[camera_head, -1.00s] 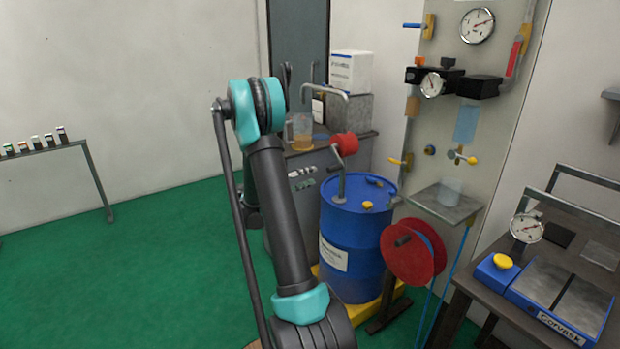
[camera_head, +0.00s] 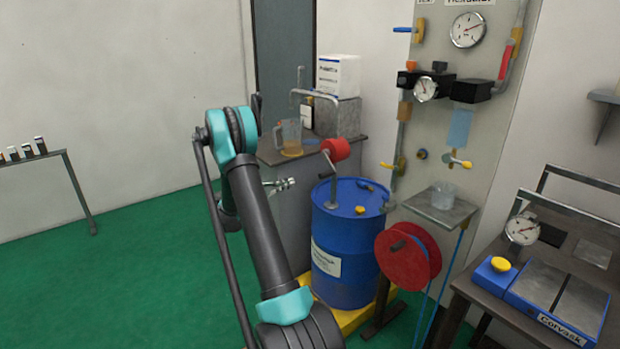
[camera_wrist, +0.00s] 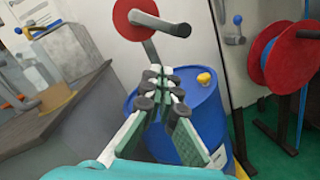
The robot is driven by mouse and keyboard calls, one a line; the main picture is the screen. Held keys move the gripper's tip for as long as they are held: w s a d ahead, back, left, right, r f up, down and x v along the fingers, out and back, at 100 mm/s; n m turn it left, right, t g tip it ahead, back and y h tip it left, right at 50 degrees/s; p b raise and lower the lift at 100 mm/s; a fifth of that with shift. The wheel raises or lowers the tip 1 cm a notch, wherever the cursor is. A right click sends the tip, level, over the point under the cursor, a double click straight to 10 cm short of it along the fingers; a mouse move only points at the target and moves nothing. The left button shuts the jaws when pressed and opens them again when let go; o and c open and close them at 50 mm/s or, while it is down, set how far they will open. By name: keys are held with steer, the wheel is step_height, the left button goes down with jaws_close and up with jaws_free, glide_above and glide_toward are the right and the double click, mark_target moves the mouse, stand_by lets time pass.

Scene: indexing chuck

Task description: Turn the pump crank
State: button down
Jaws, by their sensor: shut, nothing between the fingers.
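The hand pump stands on the blue drum (camera_head: 345,250), with a red round body (camera_head: 335,148) on a grey post. Its crank arm, with a dark grip (camera_head: 324,174), hangs to the lower left of the body. In the wrist view the red body (camera_wrist: 130,14) is at the top, and the crank's black grip (camera_wrist: 176,27) points right. My gripper (camera_head: 288,184) is left of the drum, apart from the crank. In the wrist view my gripper (camera_wrist: 160,78) is shut and empty, its fingertips below the crank grip in the picture.
A red hose reel (camera_head: 405,262) stands right of the drum, before a gauge panel (camera_head: 490,120). A yellow cap (camera_head: 360,210) sits on the drum. Green floor at left is open.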

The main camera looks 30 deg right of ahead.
steer(key=s+d+r+m, duration=0.1)
steer(key=s+d+m, duration=0.2)
steer(key=d+m, duration=0.4)
steer(key=shift+s+d+r+g, duration=0.2)
steer(key=shift+d+r+g, duration=0.1)
steer(key=shift+d, duration=0.95)
steer(key=shift+s+n, duration=0.15)
steer(key=shift+n, duration=0.25)
